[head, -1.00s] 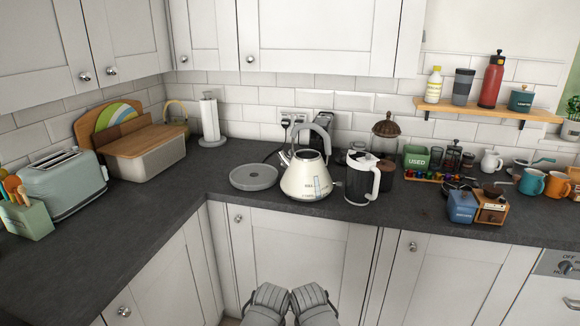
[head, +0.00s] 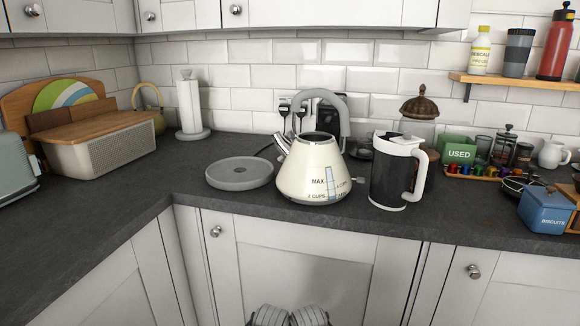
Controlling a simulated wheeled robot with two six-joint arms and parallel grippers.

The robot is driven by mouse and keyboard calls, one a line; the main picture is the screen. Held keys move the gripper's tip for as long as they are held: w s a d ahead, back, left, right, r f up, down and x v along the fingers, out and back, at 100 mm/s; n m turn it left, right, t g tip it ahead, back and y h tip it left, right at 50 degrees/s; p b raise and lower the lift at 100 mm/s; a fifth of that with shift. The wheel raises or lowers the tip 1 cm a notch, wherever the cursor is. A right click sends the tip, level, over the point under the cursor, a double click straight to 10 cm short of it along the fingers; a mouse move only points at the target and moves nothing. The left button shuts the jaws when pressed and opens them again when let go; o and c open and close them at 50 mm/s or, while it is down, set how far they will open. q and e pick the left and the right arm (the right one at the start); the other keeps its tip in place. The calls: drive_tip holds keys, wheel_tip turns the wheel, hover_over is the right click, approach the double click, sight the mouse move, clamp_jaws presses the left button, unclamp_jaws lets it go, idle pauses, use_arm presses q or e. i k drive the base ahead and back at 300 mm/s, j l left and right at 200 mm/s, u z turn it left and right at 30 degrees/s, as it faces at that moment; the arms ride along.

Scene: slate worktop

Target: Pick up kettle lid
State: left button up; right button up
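The cream kettle (head: 306,178) stands upright on the worktop near its front edge, with a grey arched handle and a spout to the left. Its top shows a dark rim or opening under the handle, and I cannot make out a separate kettle lid for certain. A flat round grey disc (head: 240,172), like a kettle base, lies to the left of the kettle. My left gripper (head: 269,317) and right gripper (head: 311,316) show only partly at the bottom edge, side by side, below the worktop and away from the kettle. Their fingertips cannot be made out.
A black jug with a white handle (head: 392,172) stands close to the kettle's right. A paper towel holder (head: 190,106), a bread bin (head: 100,148), a green tin (head: 457,151) and a blue tin (head: 546,209) stand farther off. The worktop (head: 150,190) is clear at front left.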

sight(314, 172)
drive_tip(key=k, duration=1)
drive_tip(key=i+l+u, duration=0.1)
drive_tip(key=i+u, duration=0.25)
drive_tip(key=i, duration=0.15)
drive_tip(key=i+l+u, duration=0.25)
drive_tip(key=i+u, duration=0.15)
drive_tip(key=i+l+u, duration=0.35)
drive_tip(key=i+l, duration=0.05)
drive_tip(key=i, duration=0.1)
